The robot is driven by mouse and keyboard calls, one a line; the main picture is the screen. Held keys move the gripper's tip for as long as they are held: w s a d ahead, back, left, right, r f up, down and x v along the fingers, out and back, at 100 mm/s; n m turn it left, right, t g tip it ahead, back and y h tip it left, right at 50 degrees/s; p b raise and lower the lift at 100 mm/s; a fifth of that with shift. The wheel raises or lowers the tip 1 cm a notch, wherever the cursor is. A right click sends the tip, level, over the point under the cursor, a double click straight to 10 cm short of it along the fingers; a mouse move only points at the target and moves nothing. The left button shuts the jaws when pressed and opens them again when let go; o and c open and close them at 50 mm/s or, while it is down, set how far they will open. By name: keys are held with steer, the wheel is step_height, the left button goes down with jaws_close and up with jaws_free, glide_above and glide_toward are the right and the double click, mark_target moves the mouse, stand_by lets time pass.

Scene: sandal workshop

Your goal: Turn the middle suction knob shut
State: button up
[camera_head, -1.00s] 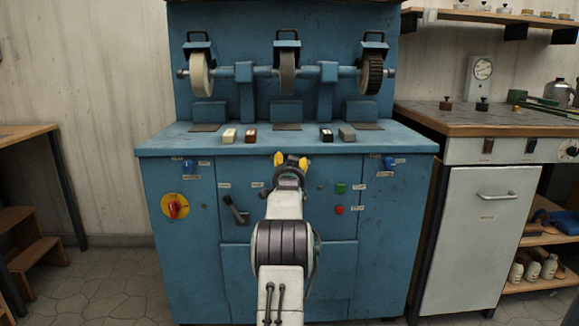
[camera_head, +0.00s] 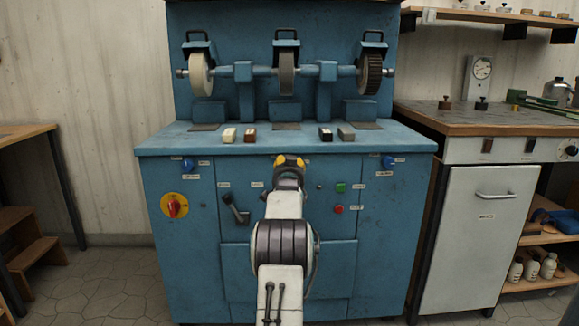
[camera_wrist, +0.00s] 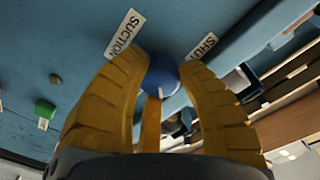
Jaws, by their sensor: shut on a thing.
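The middle suction knob (camera_wrist: 162,72) is blue and sits between the yellow fingers of my gripper in the wrist view. My gripper (camera_wrist: 165,80) is shut on it, with a finger touching each side. A "SUCTION" label (camera_wrist: 125,33) lies to the left of the knob, and a "SHUT" label (camera_wrist: 202,46) lies to its right. A small white mark shows on the knob's near side. In the head view my gripper (camera_head: 289,161) is at the front panel just below the worktop edge, and it hides the middle knob.
Blue side knobs sit left (camera_head: 187,164) and right (camera_head: 388,162) on the blue machine (camera_head: 190,240). A lever (camera_head: 234,209), a red-on-yellow switch (camera_head: 173,205), a green button (camera_head: 340,187) and a red button (camera_head: 339,210) are nearby.

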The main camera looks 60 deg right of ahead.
steer(key=shift+w+r, duration=0.1)
steer(key=shift+w, duration=0.05)
steer(key=o, duration=1.2)
steer(key=shift+a, duration=0.1)
steer(key=shift+v, duration=5.95)
